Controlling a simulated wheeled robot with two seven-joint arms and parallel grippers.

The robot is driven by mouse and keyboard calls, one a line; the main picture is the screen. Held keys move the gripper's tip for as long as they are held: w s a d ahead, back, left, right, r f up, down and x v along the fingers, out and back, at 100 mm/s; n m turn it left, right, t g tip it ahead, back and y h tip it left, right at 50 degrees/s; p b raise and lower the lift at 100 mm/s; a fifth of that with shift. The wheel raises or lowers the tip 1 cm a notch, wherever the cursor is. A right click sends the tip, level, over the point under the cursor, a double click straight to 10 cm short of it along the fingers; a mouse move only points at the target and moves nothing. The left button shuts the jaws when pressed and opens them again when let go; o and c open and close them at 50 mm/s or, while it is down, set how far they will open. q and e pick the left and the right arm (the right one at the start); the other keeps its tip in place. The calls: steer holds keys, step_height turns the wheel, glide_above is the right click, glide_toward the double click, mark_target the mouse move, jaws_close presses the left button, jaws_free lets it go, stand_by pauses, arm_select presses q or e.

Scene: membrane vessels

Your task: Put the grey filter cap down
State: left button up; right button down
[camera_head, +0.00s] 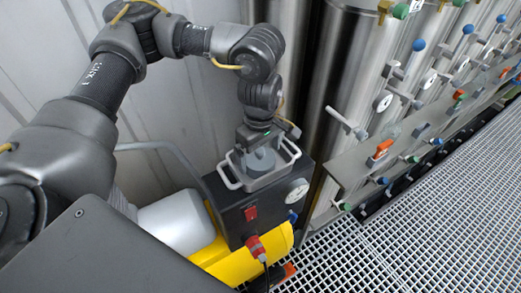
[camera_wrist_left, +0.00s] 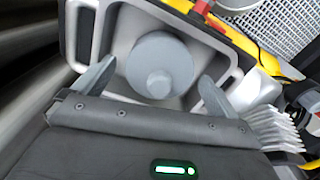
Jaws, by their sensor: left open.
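The grey filter cap (camera_head: 262,162) sits in a light grey tray (camera_head: 265,183) with side handles, on top of a dark box. In the left wrist view the cap (camera_wrist_left: 160,62) is a round disc with a small knob, and it appears upright inside the tray (camera_wrist_left: 113,22). My left gripper (camera_head: 259,150) is directly above the tray. In the wrist view its two fingers (camera_wrist_left: 157,72) are spread on either side of the cap, with a gap showing on both sides. My right gripper is not seen.
The dark box (camera_head: 264,209) has a gauge and a red switch, with a yellow housing (camera_head: 247,262) beside it. Tall steel vessels (camera_head: 347,80) stand behind, with valves and gauges at the right. Metal grating (camera_head: 430,220) covers the floor. A grey rail runs left of the tray.

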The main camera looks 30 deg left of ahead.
mark_target(260, 151)
arm_select(q)
steer(key=shift+r, duration=0.3)
steer(key=shift+w+r, duration=0.1)
steer(key=shift+r, duration=0.25)
step_height(260, 151, up, 11)
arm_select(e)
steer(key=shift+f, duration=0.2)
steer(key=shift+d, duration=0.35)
arm_select(q)
steer(key=shift+r, duration=0.15)
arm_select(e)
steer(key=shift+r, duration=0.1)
